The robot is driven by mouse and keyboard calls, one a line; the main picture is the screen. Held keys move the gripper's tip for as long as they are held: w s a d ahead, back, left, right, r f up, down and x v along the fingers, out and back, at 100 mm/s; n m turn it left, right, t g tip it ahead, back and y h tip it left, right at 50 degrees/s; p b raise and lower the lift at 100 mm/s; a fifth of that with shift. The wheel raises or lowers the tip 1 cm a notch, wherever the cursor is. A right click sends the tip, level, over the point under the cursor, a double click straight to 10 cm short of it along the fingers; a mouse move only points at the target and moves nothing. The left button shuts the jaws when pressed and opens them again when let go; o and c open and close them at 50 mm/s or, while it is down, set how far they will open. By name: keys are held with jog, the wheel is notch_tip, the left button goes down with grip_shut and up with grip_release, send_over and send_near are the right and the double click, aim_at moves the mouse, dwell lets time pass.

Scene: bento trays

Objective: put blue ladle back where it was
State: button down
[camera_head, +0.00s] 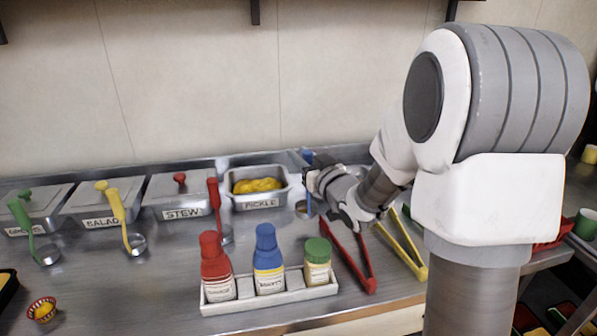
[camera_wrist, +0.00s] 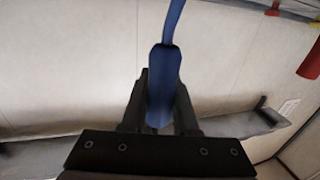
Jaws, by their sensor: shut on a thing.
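The blue ladle shows in the wrist view as a blue handle (camera_wrist: 163,85) between the two dark fingers of my gripper (camera_wrist: 160,100). In the head view my gripper (camera_head: 312,180) is just right of the open pickle pan (camera_head: 240,206), shut on the ladle. A blue handle end (camera_head: 307,156) shows above the fingers, and a bit of blue shows below them. A small metal bowl (camera_head: 301,208) shows under the gripper, close to the counter; I cannot tell whether it touches. My gripper and arm hide part of the ladle.
Green (camera_head: 22,218), yellow (camera_head: 117,208) and red (camera_head: 214,194) ladles stand along the lidded pans at left. A bottle tray (camera_head: 270,300) is in front. Red tongs (camera_head: 369,284) and yellow tongs (camera_head: 421,271) lie near my arm. Some counter left of the bottles is clear.

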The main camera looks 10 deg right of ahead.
jog(key=shift+f+b, duration=0.55)
jog(key=shift+f, duration=1.4)
jog(key=shift+f, duration=0.2)
jog(key=c, duration=0.7)
grip_release()
jog(key=shift+r, duration=0.1)
